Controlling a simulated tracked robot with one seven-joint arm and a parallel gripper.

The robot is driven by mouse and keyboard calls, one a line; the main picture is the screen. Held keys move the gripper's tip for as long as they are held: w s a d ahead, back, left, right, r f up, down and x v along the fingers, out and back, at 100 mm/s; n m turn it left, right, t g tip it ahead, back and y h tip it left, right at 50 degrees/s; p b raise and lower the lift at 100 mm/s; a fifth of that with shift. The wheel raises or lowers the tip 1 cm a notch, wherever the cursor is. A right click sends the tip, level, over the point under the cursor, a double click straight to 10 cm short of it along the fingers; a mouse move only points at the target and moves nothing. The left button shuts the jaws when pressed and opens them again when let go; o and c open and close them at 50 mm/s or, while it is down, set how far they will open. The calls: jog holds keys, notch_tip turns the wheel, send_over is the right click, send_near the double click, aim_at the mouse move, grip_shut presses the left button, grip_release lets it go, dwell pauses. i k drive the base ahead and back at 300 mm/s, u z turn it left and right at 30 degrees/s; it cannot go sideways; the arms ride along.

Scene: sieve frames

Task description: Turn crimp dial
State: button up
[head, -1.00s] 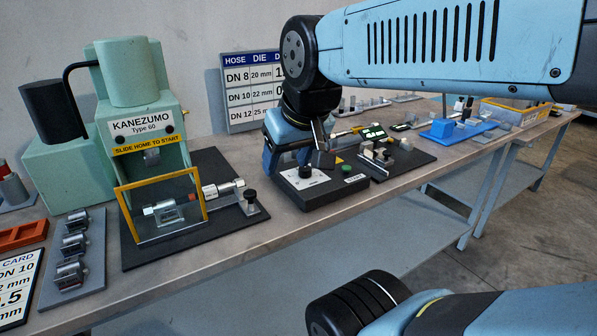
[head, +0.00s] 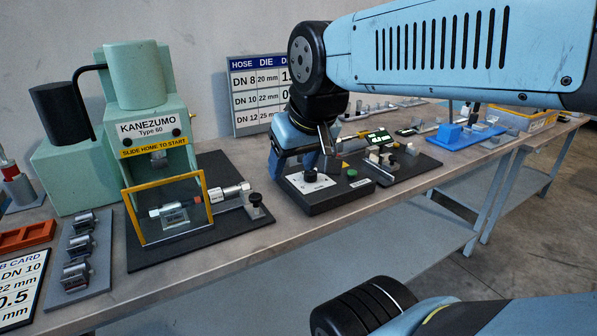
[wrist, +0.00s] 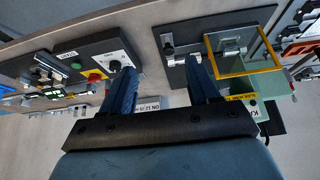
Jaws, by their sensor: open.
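The crimp dial (head: 310,175) is a small black knob on a white plate on top of a dark control box (head: 328,198). The box also has a green button (head: 352,174). My gripper (head: 303,163) is above and beside the dial in the head view, partly hiding the box's back. In the wrist view my gripper (wrist: 159,68) has its two blue fingers spread with nothing between them. The dial (wrist: 115,65) shows there close by the left fingertip, outside the gap. I cannot tell whether they touch.
The green Kanezumo press (head: 150,120) with a yellow-framed guard (head: 168,209) stands left of the box. A dark tray of small parts (head: 410,165) lies to its right. A hose-die chart (head: 252,95) stands behind. The bench front edge is close to the box.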

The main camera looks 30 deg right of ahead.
aim_at(311, 177)
jog(key=u, duration=1.05)
jog(key=k, duration=1.3)
jog(key=z, duration=1.05)
jog(key=i, duration=1)
jog(key=u, duration=0.05)
